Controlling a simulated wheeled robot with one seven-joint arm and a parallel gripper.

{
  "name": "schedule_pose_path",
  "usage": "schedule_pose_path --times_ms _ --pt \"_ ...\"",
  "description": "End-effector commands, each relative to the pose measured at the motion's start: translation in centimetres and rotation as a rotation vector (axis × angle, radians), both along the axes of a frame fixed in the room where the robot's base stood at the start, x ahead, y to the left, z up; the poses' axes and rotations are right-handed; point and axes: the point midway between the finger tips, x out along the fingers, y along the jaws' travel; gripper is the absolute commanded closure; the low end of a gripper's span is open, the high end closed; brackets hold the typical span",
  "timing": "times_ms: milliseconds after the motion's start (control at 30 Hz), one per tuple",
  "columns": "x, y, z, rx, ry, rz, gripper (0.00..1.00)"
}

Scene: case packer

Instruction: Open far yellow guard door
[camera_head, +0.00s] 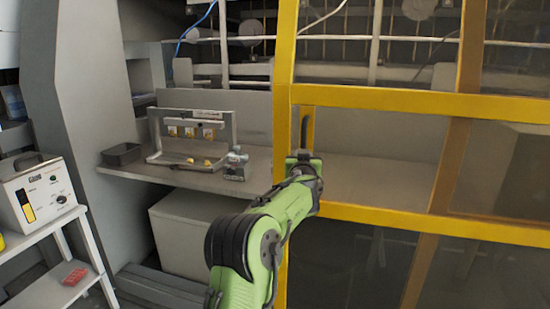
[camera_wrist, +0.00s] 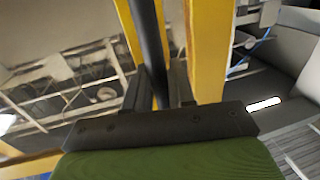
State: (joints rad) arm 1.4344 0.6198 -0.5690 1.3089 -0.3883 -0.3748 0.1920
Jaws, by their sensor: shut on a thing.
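The yellow-framed guard door (camera_head: 287,75) with clear panels fills the right half of the head view. Its dark vertical handle (camera_head: 304,132) is on the door's left upright. My gripper (camera_head: 304,160) is at the lower part of this handle. In the wrist view the dark handle bar (camera_wrist: 148,45) runs down between the two fingers of my gripper (camera_wrist: 159,88), which are shut on it. Yellow frame posts (camera_wrist: 208,50) stand on both sides of the bar. The finger contact is partly hidden in the head view.
Left of the door, a grey shelf (camera_head: 258,180) holds a metal fixture (camera_head: 155,135) with small yellow parts and a dark tray (camera_head: 122,154). A white stand (camera_head: 50,250) at the far left carries a control box (camera_head: 38,190) and a red item (camera_head: 75,276).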

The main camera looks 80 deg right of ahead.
Motion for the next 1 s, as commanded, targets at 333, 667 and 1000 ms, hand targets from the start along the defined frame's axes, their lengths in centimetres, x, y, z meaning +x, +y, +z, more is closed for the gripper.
schedule_pose_path --times_ms 333,667,1000 --pt "-6.6 1.0 0.0 0.0 0.0 0.001 1.0" --pt "-7.8 1.2 0.0 -0.001 -0.001 0.004 1.0" --pt "-7.9 1.2 0.1 -0.002 0.0 0.003 0.63"
